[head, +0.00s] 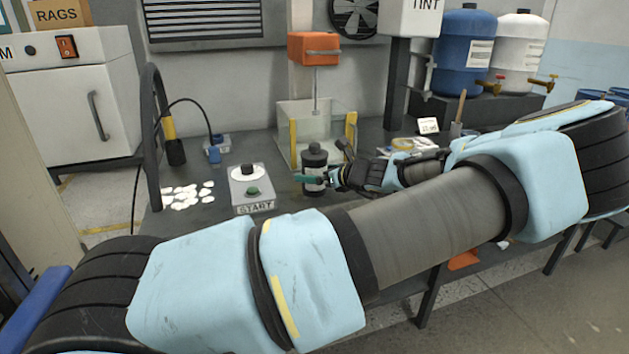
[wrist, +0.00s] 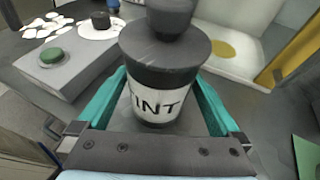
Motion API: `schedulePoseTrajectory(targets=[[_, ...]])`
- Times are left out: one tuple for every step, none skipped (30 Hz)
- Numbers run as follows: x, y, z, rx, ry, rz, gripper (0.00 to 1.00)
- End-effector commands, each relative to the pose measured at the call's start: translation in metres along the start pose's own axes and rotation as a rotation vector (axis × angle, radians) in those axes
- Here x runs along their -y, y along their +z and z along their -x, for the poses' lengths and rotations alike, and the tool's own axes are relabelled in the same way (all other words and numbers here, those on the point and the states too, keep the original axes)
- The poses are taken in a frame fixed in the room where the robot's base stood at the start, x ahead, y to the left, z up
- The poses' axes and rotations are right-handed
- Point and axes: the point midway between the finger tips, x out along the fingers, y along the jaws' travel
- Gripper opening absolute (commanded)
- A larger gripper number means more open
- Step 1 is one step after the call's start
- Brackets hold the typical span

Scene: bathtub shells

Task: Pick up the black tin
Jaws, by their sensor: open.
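The black tin (head: 315,160) stands upright on the dark bench, just in front of a clear-walled box. In the wrist view the tin (wrist: 166,62) fills the middle, with a white label reading "INT" and a narrower dark top. My gripper (head: 318,180) reaches it from the right in the head view. In the wrist view its teal fingers (wrist: 166,100) are open, one on each side of the tin's lower body. I cannot tell whether either finger touches it.
A grey START box (head: 252,188) with a green button stands left of the tin, beside scattered white pieces (head: 188,195). The clear-walled box (head: 316,125) with yellow edges is close behind. Blue and white drums (head: 465,52) stand at back right.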

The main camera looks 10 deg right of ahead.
Motion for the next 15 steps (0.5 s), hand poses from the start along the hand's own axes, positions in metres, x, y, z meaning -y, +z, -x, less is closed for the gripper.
schedulePoseTrajectory(targets=[[-0.0005, 0.0007, -0.0042, 0.001, 0.001, -0.001, 1.0], [-0.0004, 0.0004, -0.0056, 0.0, 0.0, -0.001, 1.0], [-0.0002, 0.0, -0.0068, 0.0, 0.0, 0.0, 1.0], [-0.0001, -0.0002, -0.0072, -0.001, 0.0, 0.0, 1.0], [0.0, -0.0004, -0.0074, -0.001, -0.001, 0.0, 1.0], [0.0, -0.0006, -0.0073, -0.001, -0.001, 0.001, 1.0], [0.0, -0.0007, -0.0072, -0.001, -0.001, 0.001, 1.0], [0.0, -0.0007, -0.0072, -0.001, -0.001, 0.0, 1.0], [0.0, -0.0008, -0.0072, -0.001, -0.001, 0.0, 1.0], [-0.0001, -0.0008, -0.0072, -0.001, -0.001, 0.0, 0.98], [0.0, -0.0008, -0.0071, -0.001, -0.001, 0.0, 0.94], [-0.0001, -0.0008, -0.0071, -0.001, -0.001, 0.0, 0.9], [-0.0001, -0.0008, -0.0071, -0.001, 0.0, 0.0, 0.86], [-0.0001, -0.0008, -0.0071, -0.001, 0.0, 0.0, 0.83], [-0.0001, -0.0008, -0.007, -0.001, 0.0, 0.0, 0.79]])
